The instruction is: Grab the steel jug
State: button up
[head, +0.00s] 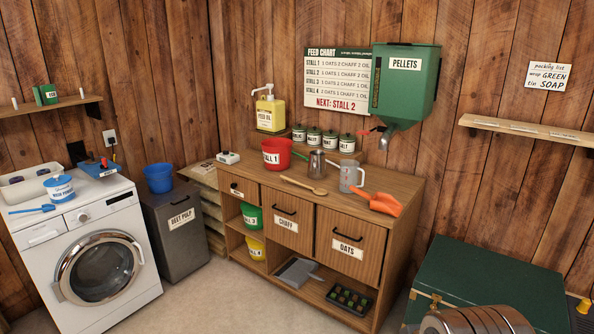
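The steel jug (317,163) is a small grey metal vessel. It stands upright on the wooden cabinet top (262,178), near the middle of the head view. A dark handle shows on its right side. A red tub (276,154) labelled Stall 1 stands to its left. A clear measuring jug (350,177) stands to its right. A wooden spoon (304,185) lies in front of it.
Several lidded jars (314,138) stand on a raised ledge behind the jug. A green pellet hopper (405,82) hangs above the cabinet's right end. An orange scoop (380,203) lies near the front right edge. A green chest (490,285) stands at lower right.

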aim_at(317, 167)
jog(key=u, duration=0.25)
jog(key=i, duration=1.9)
jog(key=u, duration=0.55)
jog(key=i, duration=1.35)
jog(key=u, duration=0.2)
